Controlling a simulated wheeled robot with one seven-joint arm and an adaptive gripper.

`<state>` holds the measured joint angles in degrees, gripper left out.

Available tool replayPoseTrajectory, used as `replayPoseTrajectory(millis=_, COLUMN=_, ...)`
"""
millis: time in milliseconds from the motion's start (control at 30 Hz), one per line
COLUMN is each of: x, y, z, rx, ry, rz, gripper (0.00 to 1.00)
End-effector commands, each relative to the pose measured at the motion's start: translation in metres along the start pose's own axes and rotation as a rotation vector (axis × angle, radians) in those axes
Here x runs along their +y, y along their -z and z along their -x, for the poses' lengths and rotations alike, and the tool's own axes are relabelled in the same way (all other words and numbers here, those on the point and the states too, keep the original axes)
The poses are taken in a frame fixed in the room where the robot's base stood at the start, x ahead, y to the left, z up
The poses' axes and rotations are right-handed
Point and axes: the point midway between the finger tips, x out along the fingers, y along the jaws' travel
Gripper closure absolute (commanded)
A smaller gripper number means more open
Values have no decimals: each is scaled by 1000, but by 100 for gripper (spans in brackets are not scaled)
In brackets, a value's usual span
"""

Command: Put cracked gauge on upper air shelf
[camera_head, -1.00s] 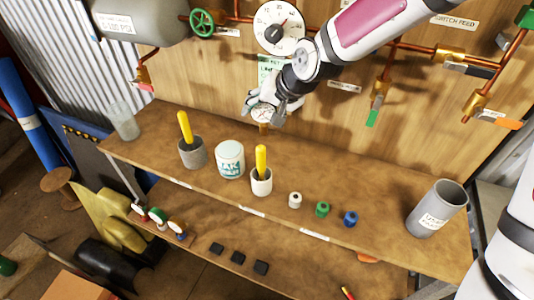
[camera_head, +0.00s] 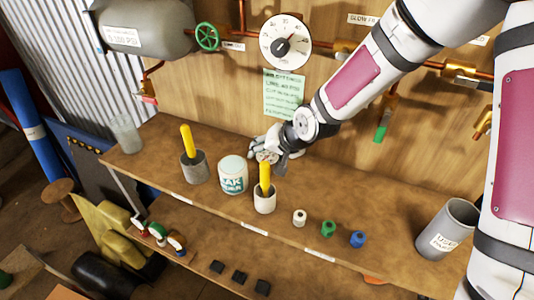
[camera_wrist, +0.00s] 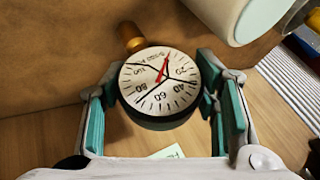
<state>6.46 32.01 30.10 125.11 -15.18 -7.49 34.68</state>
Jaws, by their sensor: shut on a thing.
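My gripper (camera_head: 270,158) is low over the back of the brown upper shelf (camera_head: 330,188), behind the white tub and a cup. It is shut on a round white-faced gauge (camera_wrist: 158,82) with a brass stem. Dark jagged lines cross the gauge's face, and it has a red needle. In the wrist view my gripper's fingers (camera_wrist: 160,85) stand on both sides of the gauge. The stem points toward the brown shelf surface. I cannot tell whether the stem touches the shelf. In the head view the gauge is mostly hidden by my gripper.
A white tub (camera_head: 233,174), grey pot (camera_head: 195,167) and white cup (camera_head: 265,202) stand close by. Small white, green (camera_head: 328,229) and blue fittings line the front edge. A grey can (camera_head: 446,230) stands right. Pipes and a dial (camera_head: 285,42) are above.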

Motion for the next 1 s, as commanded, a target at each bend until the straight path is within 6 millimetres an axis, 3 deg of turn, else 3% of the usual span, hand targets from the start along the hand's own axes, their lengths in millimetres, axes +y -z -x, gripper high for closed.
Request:
replayPoseTrajectory(millis=100, x=1, y=-1, z=-2, rx=0, ry=0, rz=0, gripper=81)
replayPoseTrajectory(millis=133, x=2, y=-1, z=-3, rx=-1, ry=0, rz=0, gripper=43)
replayPoseTrajectory(millis=200, x=2, y=-1, z=-2, rx=0, ry=0, rz=0, gripper=27)
replayPoseTrajectory(millis=233, x=2, y=-1, z=-2, rx=0, ry=0, rz=0, gripper=25)
replayPoseTrajectory(millis=667, x=0, y=1, z=5, rx=2, ry=0, rz=-1, gripper=25)
replayPoseTrajectory(millis=1000, x=1, y=2, z=58, rx=4, ry=-2, rz=-3, gripper=25)
